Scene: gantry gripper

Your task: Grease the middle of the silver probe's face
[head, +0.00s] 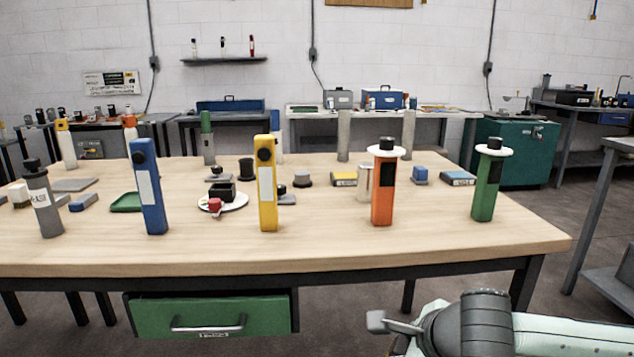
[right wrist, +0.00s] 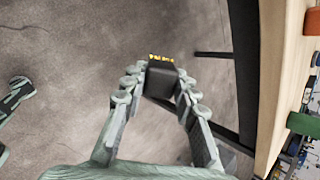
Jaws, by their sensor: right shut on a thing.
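My right gripper (right wrist: 158,92) is shut on a dark block (right wrist: 161,80) with small yellow lettering on its end. The lettering is too small to read surely. In the head view the right gripper (head: 382,322) is low at the front right, off the table's front edge, with a small grey piece at its tip. No thing is plainly marked as the silver probe. Grey upright posts (head: 343,136) stand at the table's back, and a grey labelled bottle (head: 45,206) stands at its left. I cannot tell which thing holds grease. My left gripper is not in view.
The wooden table (head: 330,252) carries upright blue (head: 149,190), yellow (head: 266,190), orange (head: 382,200) and green (head: 485,190) tools. A white plate (head: 238,201) holds small parts. A green drawer (head: 215,314) hangs under the front edge. The front strip of the tabletop is clear.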

